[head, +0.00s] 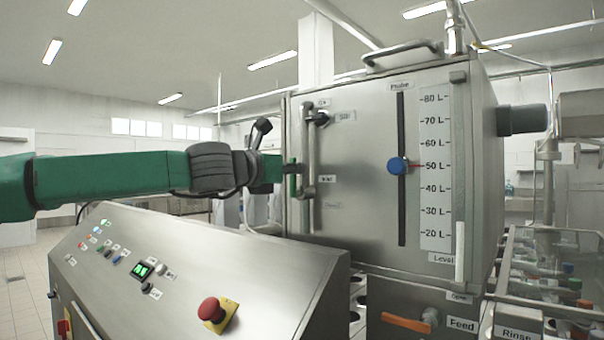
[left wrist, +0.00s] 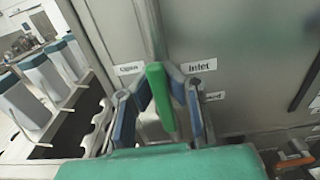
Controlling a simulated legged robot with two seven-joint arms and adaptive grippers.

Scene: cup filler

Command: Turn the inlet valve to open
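The inlet valve's green handle (left wrist: 161,97) hangs down in the left wrist view, its lower end tilted slightly right. A label reading "Inlet" (left wrist: 199,66) is to its right and one that seems to read "Open" (left wrist: 129,68) to its left. A third label, partly hidden, is lower right. In the head view my left gripper (head: 290,172) is at the tank's left front edge, beside the green handle (head: 292,187). My right gripper is not in view.
The steel tank (head: 360,215) carries a level scale (head: 435,165) and a blue probe knob (head: 397,166). A vertical pipe (head: 310,150) runs close to my left gripper. A control panel (head: 190,270) with a red emergency button (head: 211,309) stands below my left arm.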

